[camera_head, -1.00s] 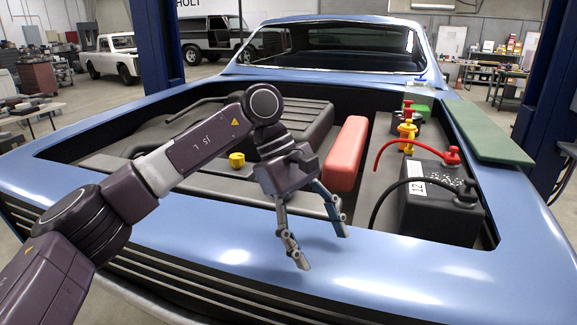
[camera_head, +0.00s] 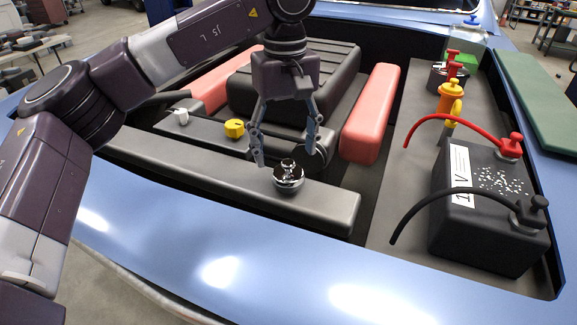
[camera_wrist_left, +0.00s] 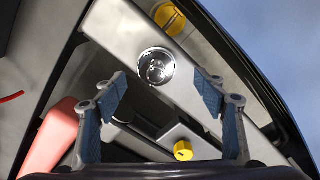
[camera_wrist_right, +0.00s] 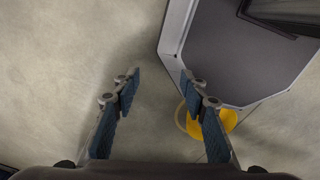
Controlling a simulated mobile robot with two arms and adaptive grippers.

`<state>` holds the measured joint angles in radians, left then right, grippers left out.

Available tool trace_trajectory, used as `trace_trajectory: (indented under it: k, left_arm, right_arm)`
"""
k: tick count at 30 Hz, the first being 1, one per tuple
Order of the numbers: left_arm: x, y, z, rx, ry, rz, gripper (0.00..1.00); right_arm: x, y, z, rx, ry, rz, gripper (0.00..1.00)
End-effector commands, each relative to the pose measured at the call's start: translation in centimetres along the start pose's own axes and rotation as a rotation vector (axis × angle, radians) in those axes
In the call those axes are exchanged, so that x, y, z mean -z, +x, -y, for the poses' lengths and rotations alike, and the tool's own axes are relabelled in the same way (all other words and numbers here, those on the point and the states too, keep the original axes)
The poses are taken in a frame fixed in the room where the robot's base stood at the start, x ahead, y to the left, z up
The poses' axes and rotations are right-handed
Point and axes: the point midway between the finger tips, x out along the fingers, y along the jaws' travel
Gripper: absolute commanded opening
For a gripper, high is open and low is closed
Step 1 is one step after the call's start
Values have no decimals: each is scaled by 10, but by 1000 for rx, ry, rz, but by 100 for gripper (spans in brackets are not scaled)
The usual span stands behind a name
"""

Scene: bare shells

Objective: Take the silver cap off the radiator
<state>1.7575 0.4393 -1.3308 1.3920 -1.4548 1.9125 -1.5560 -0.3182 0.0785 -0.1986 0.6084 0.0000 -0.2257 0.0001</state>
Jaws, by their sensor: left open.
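The silver cap (camera_head: 288,180) sits on the long grey radiator (camera_head: 325,205) at the front of the engine bay. It also shows in the left wrist view (camera_wrist_left: 156,66) as a round shiny disc on the grey bar. My left gripper (camera_head: 284,157) is open and points down just above and behind the cap. In the left wrist view its fingertips (camera_wrist_left: 160,92) are spread to either side, with the cap beyond them and nothing between them. My right gripper (camera_wrist_right: 160,82) is open and empty over the bare floor, out of the head view.
A yellow cap (camera_head: 235,128) and a white cap (camera_head: 181,116) lie behind the radiator. The engine block (camera_head: 325,75) stands close behind my left gripper. A pink-red block (camera_head: 370,115) and a black battery (camera_head: 487,210) with cables are to the right.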

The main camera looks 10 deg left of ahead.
Motion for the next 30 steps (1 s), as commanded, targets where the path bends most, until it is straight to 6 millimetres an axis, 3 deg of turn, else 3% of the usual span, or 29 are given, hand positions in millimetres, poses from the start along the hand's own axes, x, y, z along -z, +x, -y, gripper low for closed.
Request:
trace_trajectory:
  k: [3,10,17,24,30]
  left_arm:
    - [0,13,-2,4,1,3,65]
    - [0,40,-4,2,0,1,65]
    - [0,43,-4,0,0,1,65]
    - [0,43,-4,0,0,1,41]
    - [0,43,-4,0,0,1,23]
  right_arm:
    - [6,-16,-2,-2,-1,-9,40]
    - [37,-25,-7,-8,-3,-53,40]
    - [35,-24,-7,-8,-3,-49,40]
    - [20,-24,-4,-5,-3,-28,40]
    - [19,-24,-4,-4,-3,-27,40]
